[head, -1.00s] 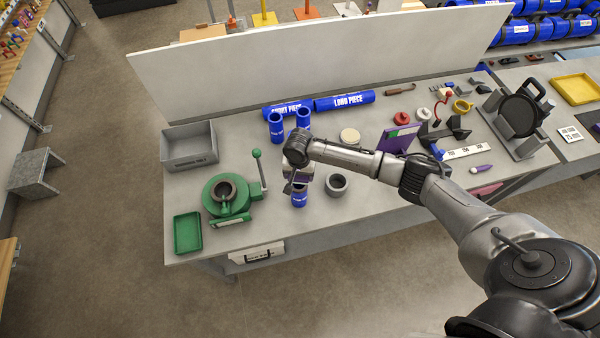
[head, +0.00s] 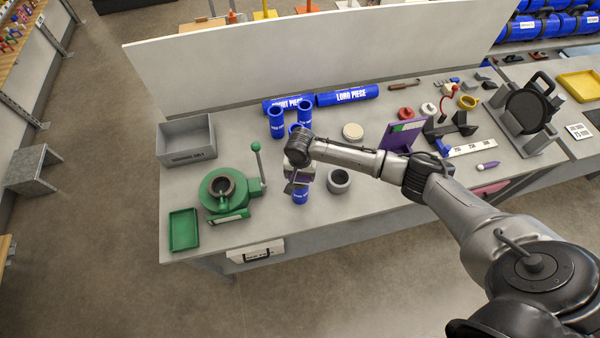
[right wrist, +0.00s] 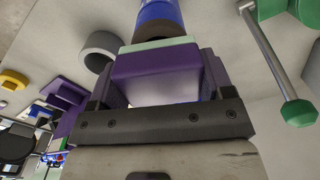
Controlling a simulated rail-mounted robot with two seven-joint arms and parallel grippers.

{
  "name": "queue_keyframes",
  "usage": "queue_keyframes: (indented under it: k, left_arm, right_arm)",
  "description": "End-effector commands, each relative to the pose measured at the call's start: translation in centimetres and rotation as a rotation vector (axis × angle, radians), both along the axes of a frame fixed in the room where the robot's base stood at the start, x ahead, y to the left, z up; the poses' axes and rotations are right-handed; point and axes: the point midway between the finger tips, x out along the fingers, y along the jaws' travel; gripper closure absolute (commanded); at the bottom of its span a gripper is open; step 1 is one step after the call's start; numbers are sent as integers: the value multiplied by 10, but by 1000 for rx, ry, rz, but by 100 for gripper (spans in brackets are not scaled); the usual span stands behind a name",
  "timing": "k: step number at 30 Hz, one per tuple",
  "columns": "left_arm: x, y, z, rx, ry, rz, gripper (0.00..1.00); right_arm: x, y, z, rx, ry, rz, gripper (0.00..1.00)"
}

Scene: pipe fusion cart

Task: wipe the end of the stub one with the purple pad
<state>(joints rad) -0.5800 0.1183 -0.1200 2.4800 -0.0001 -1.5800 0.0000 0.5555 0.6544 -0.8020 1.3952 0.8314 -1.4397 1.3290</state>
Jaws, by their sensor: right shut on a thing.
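My right gripper (head: 298,186) is shut on the purple pad (right wrist: 155,72). In the right wrist view the pad sits between the jaws, with a pale green layer on its far side. A blue stub (right wrist: 158,10) lies just beyond that layer, its dark end ring (right wrist: 152,27) close to it; I cannot tell whether they touch. In the head view a blue stub (head: 300,197) stands on the bench right below the gripper, partly hidden by it. Other blue stubs (head: 276,122) stand behind. Which one is stub one cannot be read. My left gripper is out of view.
A green fixture with a lever (head: 222,190) stands left of the gripper, and a grey ring (head: 339,181) close on its right. A purple stand (head: 400,138), a grey bin (head: 188,140) and a green tray (head: 184,229) are farther off. The front bench edge is near.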

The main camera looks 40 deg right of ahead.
Motion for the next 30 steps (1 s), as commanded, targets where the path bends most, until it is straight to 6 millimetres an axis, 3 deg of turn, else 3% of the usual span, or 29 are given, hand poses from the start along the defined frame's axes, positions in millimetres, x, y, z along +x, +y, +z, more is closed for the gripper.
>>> queue_keyframes:
  k: [30]
  left_arm:
    - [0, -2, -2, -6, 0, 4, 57]
  right_arm:
    - [0, 0, -8, 1, -1, 0, 45]
